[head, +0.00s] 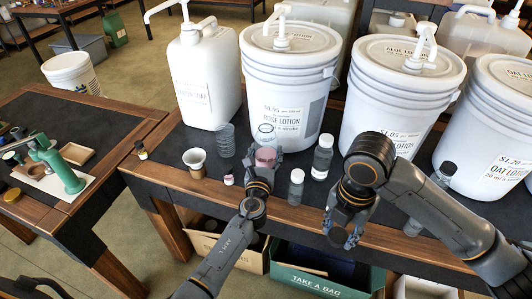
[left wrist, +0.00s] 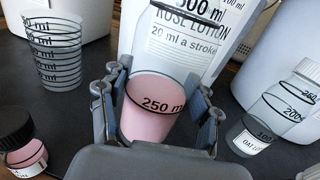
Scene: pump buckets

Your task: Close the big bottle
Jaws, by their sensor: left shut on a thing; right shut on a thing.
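The big clear bottle (head: 266,134) holds pink lotion and stands upright in front of the rose lotion bucket (head: 289,80). My left gripper (head: 263,168) is shut around its lower part. In the left wrist view the bottle (left wrist: 152,108) sits between both fingers, its pink fill at the 250 ml mark. I see no cap on it in the head view. My right gripper (head: 342,236) is apart from the bottle, to its right and over the table's front edge. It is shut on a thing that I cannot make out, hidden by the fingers.
Close by stand white-capped bottles (head: 322,157) (head: 296,187), a clear measuring cup (head: 225,140), a paper-like cup (head: 195,162) and a small black-capped bottle (left wrist: 22,145). Pump buckets line the back. Open boxes (head: 318,270) lie below the table. A side table (head: 90,205) stands left.

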